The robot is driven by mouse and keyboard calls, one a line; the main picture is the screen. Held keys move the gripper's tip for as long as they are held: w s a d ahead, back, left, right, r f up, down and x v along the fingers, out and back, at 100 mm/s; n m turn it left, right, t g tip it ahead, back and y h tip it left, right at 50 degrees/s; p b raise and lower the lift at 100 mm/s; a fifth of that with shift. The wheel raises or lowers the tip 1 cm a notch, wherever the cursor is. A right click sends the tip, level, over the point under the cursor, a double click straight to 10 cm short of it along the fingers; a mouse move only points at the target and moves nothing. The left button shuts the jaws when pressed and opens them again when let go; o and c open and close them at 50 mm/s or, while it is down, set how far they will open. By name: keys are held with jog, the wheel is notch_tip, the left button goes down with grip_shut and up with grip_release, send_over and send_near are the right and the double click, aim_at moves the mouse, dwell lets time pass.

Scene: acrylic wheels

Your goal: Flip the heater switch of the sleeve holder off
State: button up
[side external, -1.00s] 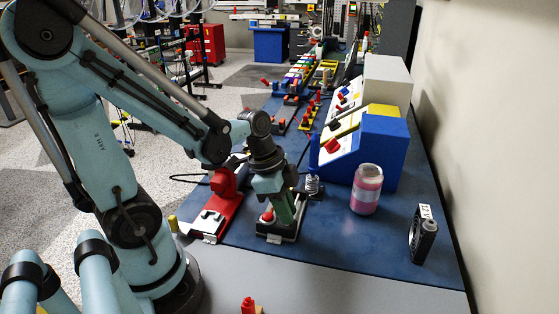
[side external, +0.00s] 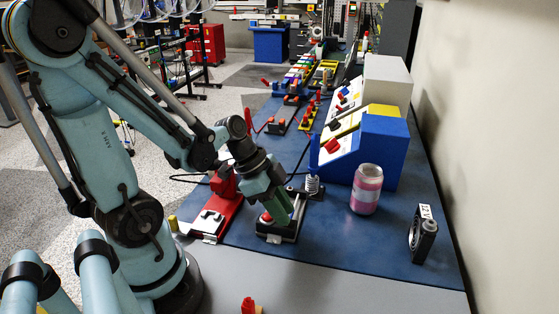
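A black-based device (side external: 291,237) with a red knob (side external: 266,217) stands near the front of the blue table. A silver coil (side external: 312,184) rises at its rear. I cannot tell for sure that this is the sleeve holder, and I cannot make out a heater switch. My teal gripper (side external: 284,216) is tilted, pointing down and to the right. Its fingers are low over the device, just right of the red knob, and cover part of it. I cannot tell whether they touch it or how far apart they are.
A red-based device (side external: 218,212) stands close on the left. A blue sloped panel (side external: 380,150) with a red switch is behind right. The table between device and jar is clear.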

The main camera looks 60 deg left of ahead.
jog(key=shift+o, duration=1.1)
jog(key=shift+r, duration=1.9)
jog(key=s+d+r, duration=0.5)
jog(key=d+r, duration=0.2)
jog(key=d, duration=0.3)
jog(key=shift+d, duration=0.25)
jog(key=w+a+f+n+t+y, duration=0.2)
jog(key=w+a+n+y, duration=0.2)
jog(key=w+a+n, duration=0.2)
jog(key=a+n, duration=0.2)
jog(key=shift+w+n+t, duration=0.4)
